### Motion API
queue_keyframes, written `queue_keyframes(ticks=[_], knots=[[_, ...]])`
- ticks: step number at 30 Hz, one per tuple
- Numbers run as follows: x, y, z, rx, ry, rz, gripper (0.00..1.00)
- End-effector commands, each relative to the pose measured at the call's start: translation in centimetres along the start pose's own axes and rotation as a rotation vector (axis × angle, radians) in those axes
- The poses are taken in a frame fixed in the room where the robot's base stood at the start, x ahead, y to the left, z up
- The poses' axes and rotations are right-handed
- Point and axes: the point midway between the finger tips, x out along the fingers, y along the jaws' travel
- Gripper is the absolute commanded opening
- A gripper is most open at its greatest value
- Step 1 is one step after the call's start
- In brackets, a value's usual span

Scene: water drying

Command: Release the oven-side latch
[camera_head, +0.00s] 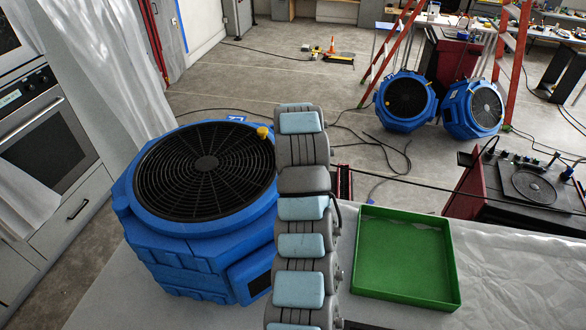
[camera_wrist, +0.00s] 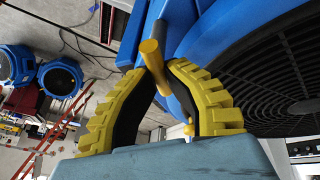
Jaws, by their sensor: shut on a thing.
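A large blue fan unit (camera_head: 185,240) with a round black grille stands on the covered worktop in the head view. A small yellow knob (camera_head: 262,132) shows at the far right of its rim. In the wrist view the blue body (camera_wrist: 215,35) and grille fill the right. My gripper (camera_wrist: 160,70), with two yellow ribbed fingers, is shut on a yellow latch handle (camera_wrist: 151,52) beside the blue body. A thin grey bar runs by it, and another small yellow part (camera_wrist: 189,129) shows between the fingers. I cannot tell which side's latch this is. My gripper is hidden in the head view.
An oven (camera_head: 45,130) and plastic sheeting stand at the left. A green tray (camera_head: 405,258) lies right of my arm. More blue fans (camera_head: 405,100), red ladder legs and loose cables are on the floor behind.

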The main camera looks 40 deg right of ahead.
Motion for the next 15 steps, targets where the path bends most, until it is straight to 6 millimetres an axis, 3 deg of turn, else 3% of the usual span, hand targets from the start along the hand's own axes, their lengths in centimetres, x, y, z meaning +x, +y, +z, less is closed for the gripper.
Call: queue_keyframes(ticks=[15], knots=[[0.29,0.30,0.01,0.403,-0.089,0.163,0.00]])
